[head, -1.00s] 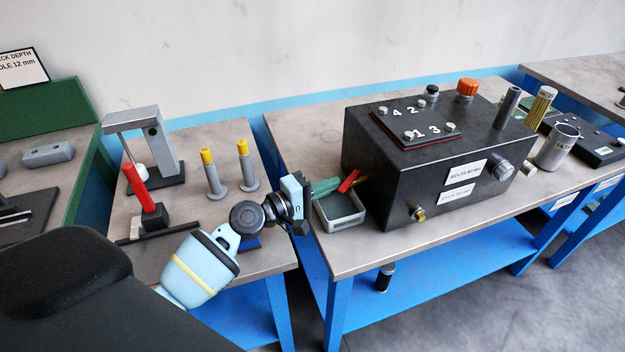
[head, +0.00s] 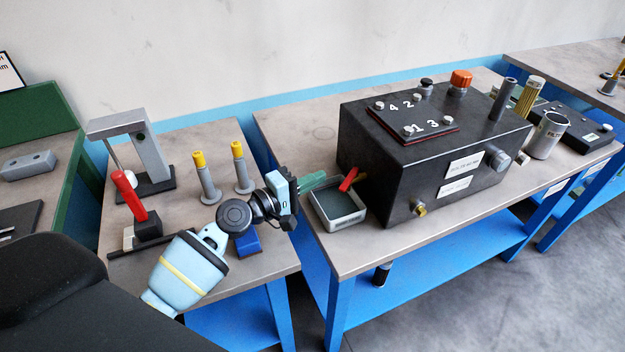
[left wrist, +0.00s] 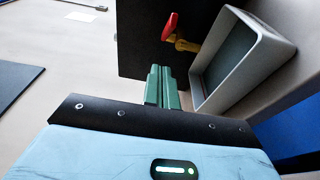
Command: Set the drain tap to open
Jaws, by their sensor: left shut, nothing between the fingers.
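The drain tap has a red lever (head: 348,179) and a small brass body, on the left side of the black tank (head: 398,195), above a grey tray (head: 333,224). In the left wrist view the red lever (left wrist: 169,27) lies across the line of the brass body (left wrist: 187,45). My left gripper (head: 322,177) has green fingers and is shut and empty, a little left of the lever. In the left wrist view the closed fingertips (left wrist: 160,72) sit short of the lever, with a visible gap. My right gripper is out of view.
The tray (left wrist: 262,60) stands close by the fingers, under the tap. Two yellow-topped posts (head: 206,178) stand on the left table, behind my wrist.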

